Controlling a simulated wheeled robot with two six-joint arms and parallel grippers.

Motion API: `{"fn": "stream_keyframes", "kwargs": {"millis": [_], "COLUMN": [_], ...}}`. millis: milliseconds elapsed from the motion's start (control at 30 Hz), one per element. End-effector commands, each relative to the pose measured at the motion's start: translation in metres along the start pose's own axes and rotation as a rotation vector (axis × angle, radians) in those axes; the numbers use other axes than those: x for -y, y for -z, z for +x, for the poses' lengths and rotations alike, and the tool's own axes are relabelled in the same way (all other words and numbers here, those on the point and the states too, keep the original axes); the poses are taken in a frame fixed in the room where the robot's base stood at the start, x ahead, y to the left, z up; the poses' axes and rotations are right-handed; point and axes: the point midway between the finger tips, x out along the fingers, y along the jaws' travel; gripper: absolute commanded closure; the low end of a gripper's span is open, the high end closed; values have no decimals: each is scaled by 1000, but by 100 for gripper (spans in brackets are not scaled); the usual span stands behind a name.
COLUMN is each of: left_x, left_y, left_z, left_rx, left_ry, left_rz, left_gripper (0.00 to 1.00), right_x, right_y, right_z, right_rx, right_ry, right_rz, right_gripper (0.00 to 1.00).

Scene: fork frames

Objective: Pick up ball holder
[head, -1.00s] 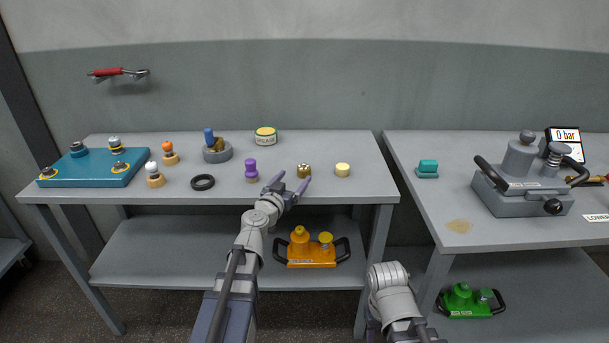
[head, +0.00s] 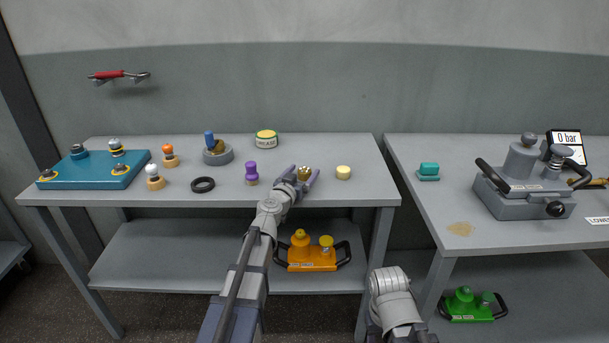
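A small round brass piece, which looks like the ball holder (head: 304,172), stands near the front edge of the left table (head: 225,196). My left gripper (head: 302,178) reaches it from the front. Its two purple-grey fingers are open, one on each side of the brass piece. I cannot tell whether either finger touches it. The lower part of the piece is partly hidden by the gripper. My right gripper is not in view; only a link of that arm shows at the bottom.
A purple-knobbed piece (head: 251,173) stands close left of the gripper, and a pale yellow disc (head: 343,172) close right. A grey pump (head: 522,182) stands on the right table.

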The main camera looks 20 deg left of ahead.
Motion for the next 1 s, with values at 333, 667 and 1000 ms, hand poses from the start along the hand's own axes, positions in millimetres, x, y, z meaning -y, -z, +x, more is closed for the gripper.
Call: {"fn": "stream_keyframes", "kwargs": {"millis": [333, 667, 1000], "left_x": [0, 0, 0], "left_y": [0, 0, 0], "left_z": [0, 0, 0], "left_rx": [0, 0, 0], "left_ry": [0, 0, 0], "left_rz": [0, 0, 0], "left_gripper": [56, 93, 100], "right_x": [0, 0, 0], "right_y": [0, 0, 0], "right_z": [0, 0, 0], "right_rx": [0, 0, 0], "right_ry": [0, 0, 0], "right_rz": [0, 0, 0], "right_gripper": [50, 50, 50]}}
